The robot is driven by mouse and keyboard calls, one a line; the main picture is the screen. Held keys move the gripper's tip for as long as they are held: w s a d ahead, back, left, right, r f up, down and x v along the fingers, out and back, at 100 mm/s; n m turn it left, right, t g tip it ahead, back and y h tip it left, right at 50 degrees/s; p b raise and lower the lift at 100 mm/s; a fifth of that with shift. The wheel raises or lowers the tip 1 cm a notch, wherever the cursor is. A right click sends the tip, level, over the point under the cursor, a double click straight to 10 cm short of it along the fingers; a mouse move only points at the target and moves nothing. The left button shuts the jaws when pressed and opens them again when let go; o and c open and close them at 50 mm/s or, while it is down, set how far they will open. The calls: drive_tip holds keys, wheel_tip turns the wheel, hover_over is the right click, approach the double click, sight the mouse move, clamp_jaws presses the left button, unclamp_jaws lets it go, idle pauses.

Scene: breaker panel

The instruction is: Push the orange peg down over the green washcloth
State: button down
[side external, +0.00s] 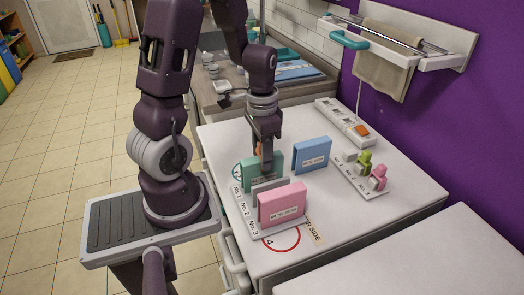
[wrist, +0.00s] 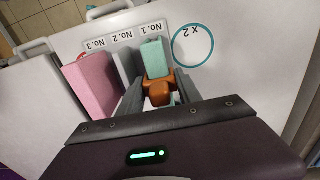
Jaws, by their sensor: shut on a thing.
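The green washcloth (side external: 262,174) is a flat green block standing upright at slot No. 1 of a white labelled holder (side external: 243,211). In the wrist view the green washcloth (wrist: 155,58) shows beyond and beside the orange peg. The orange peg (wrist: 158,88) sits between my fingers, at the washcloth's upper edge. Only a sliver of the orange peg (side external: 259,149) shows in the side view. My gripper (side external: 265,160) points down and is shut on the peg. The fingers hide where peg and washcloth meet, so I cannot tell how far down the peg sits.
A pink block (side external: 282,204) stands at No. 3, close to my gripper, with a grey piece (side external: 270,184) between. A blue block (side external: 311,155) stands behind to the right. A stand (side external: 362,181) holds green and pink pegs. A power strip (side external: 343,120) lies near the wall.

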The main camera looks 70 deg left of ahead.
drive_tip(key=shift+f, duration=0.2)
drive_tip(key=c, duration=0.7)
unclamp_jaws()
drive_tip(key=shift+c, duration=0.2)
wheel_tip(320, 180, up, 7)
drive_tip(key=shift+r, duration=0.1)
drive_tip(key=s+d+r+t, duration=0.5)
drive_tip(key=s+d+r, duration=0.2)
drive_tip(key=d+r, duration=0.4)
drive_tip(key=d, duration=0.2)
drive_tip(key=shift+s+d+r+t, duration=0.2)
drive_tip(key=shift+d+r+t, duration=0.1)
drive_tip(key=shift+d+r, duration=0.1)
